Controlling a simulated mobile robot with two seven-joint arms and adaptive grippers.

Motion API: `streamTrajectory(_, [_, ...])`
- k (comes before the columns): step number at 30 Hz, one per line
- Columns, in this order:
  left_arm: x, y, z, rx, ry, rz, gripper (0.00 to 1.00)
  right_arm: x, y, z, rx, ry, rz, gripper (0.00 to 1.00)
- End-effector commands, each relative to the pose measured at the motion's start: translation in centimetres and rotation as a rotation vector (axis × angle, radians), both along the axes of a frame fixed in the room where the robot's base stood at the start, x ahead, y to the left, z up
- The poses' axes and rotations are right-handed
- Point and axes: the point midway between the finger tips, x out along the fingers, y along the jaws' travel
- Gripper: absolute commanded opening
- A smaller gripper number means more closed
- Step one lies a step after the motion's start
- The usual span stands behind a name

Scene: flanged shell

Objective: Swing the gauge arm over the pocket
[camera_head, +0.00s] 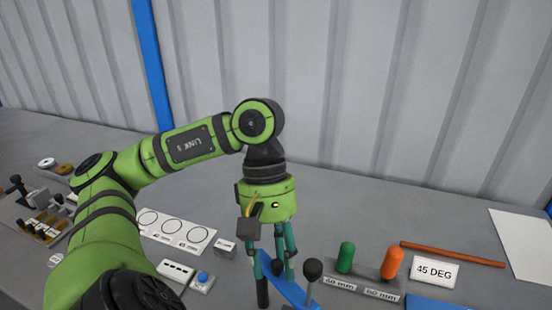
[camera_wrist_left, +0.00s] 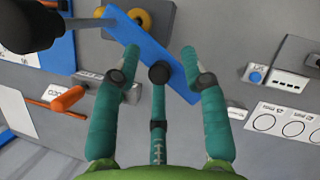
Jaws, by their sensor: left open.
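The gauge arm looks to be the blue flat bar (camera_head: 288,289) low in the head view. It also shows in the left wrist view (camera_wrist_left: 133,38), running diagonally from top left to centre. A black knob (camera_wrist_left: 159,75) stands on the bar. My left gripper (camera_wrist_left: 160,72) is open, its teal fingers spread on both sides of the knob with a gap visible. In the head view the gripper (camera_head: 275,268) points down over the bar. A brass-coloured round part (camera_wrist_left: 141,18) shows partly behind the bar. I cannot make out the pocket. My right gripper is not in view.
A black-knobbed lever (camera_head: 313,270) stands close right of the gripper. Green (camera_head: 345,257) and orange (camera_head: 392,263) handles stand on a labelled block, near a 45 DEG sign (camera_head: 434,271). A blue-button box (camera_head: 203,281) and circle card (camera_head: 175,230) lie left.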

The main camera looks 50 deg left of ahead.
Motion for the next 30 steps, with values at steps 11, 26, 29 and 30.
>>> streamTrajectory(11, [0.4, 0.5, 1.4, -0.001, -0.007, 0.004, 0.44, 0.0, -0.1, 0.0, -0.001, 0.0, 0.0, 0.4])
streamTrajectory(26, [1.1, 2.3, 6.5, 0.002, -0.005, 0.002, 0.44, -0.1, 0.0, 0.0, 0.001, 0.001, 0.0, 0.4])
streamTrajectory(29, [1.1, 2.5, 6.8, 0.002, -0.004, 0.001, 0.44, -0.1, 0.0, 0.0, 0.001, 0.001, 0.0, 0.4])
streamTrajectory(30, [1.1, 2.5, 6.9, 0.001, -0.003, 0.001, 0.44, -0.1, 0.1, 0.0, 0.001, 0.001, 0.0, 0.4])
